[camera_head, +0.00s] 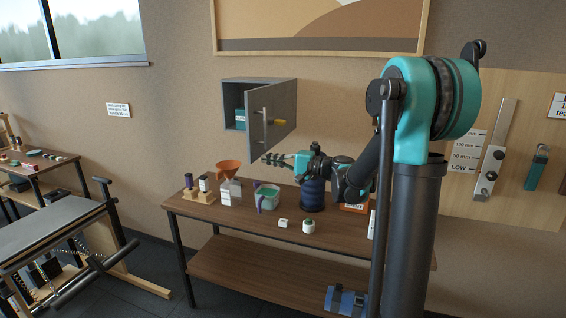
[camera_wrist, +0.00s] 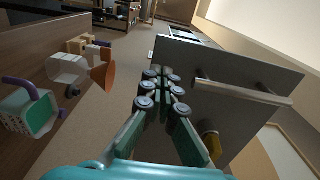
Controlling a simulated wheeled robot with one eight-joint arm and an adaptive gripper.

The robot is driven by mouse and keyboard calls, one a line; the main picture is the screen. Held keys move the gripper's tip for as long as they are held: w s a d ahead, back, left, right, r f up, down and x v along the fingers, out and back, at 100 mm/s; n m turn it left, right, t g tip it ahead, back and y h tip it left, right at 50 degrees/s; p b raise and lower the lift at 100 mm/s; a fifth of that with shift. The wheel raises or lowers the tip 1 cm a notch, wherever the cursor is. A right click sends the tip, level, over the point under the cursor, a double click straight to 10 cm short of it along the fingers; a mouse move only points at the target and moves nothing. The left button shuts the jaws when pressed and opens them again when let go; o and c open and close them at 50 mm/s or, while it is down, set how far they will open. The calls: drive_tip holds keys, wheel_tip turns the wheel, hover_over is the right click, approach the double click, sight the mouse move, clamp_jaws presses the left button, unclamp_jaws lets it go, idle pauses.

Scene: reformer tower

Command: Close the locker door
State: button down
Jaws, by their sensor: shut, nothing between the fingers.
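The grey locker (camera_head: 228,98) hangs on the wall with its door (camera_head: 283,112) partly open. The door swings out on its right side, and its free left edge stands toward the camera. A vertical bar handle (camera_head: 264,127) and a yellow knob are on the door's outer face. My gripper (camera_head: 266,160) is shut and empty, just below the door's lower corner in the head view. In the wrist view the shut fingers (camera_wrist: 163,80) overlap the left part of the door (camera_wrist: 235,75), with the handle (camera_wrist: 245,92) to their right. I cannot tell whether they touch it.
A teal item (camera_head: 240,118) stands inside the locker. Below is a wooden table (camera_head: 260,237) with an orange funnel (camera_head: 229,168), a clear bottle, a green-and-purple pitcher (camera_head: 267,197) and a dark blue container (camera_head: 312,195) near my arm. A reformer frame stands at left.

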drive_tip(key=shift+x, duration=0.9)
drive_tip(key=shift+a+t, duration=0.3)
drive_tip(key=shift+a, duration=0.25)
drive_tip(key=w+a+m+t+h, duration=0.95)
drive_tip(key=w+a, duration=0.25)
drive_tip(key=a, duration=0.4)
drive_tip(key=w+a+m+h, duration=0.3)
drive_tip(key=w+m+h, duration=0.4)
drive_tip(key=w+h, duration=0.4)
drive_tip(key=a+x, duration=0.1)
drive_tip(key=x, duration=0.4)
drive_tip(key=shift+w, duration=0.55)
